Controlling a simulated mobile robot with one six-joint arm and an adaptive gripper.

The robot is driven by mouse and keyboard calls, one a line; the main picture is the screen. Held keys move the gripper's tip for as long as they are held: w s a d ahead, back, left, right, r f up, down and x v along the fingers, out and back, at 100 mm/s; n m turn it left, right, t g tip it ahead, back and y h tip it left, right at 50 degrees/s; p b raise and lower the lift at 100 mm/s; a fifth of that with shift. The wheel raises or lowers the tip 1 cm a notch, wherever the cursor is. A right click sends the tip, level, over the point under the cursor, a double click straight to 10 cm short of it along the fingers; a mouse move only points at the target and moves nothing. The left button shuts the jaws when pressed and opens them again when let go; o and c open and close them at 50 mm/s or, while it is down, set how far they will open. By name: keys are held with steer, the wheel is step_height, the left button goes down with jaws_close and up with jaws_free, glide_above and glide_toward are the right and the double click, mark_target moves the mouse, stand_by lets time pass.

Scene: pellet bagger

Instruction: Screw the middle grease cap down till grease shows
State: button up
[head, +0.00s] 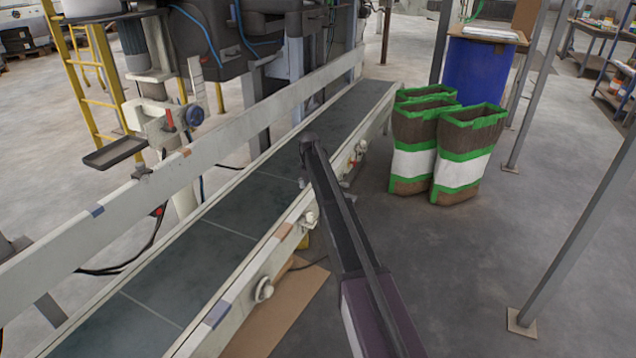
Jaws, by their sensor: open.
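The conveyor's near side rail carries several pale round fittings that look like bearings with grease caps. One fitting (263,289) is nearest, low on the rail. A middle fitting (309,219) sits just left of my arm, close beside it in the picture. A far fitting (359,148) is beyond my arm, with a small red part near it. The caps are too small to tell how far down they are screwed, and I see no grease. My arm crosses the rail from the lower right and ends at a dark joint above the belt.
The conveyor belt (240,225) runs from lower left to upper right and is empty. Brown, green and white bags (462,163) stand beyond it, by a blue drum (472,72). A grey post (580,220) stands at right. Cardboard (275,315) lies under the near rail.

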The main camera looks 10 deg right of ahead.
steer(key=s+r+m+p, duration=0.9)
steer(key=s+r, duration=0.1)
steer(key=s, duration=0.5)
steer(key=shift+s+r+m+p, duration=0.2)
steer(key=shift+r+m+p, duration=0.1)
steer(key=shift+p, duration=0.1)
steer(key=s+m, duration=1.8)
steer(key=s, duration=1.1)
step_height(320, 180, up, 20)
steer(key=p, duration=1.9)
steer(key=shift+w+f+p, duration=0.2)
steer(key=shift+p, duration=0.2)
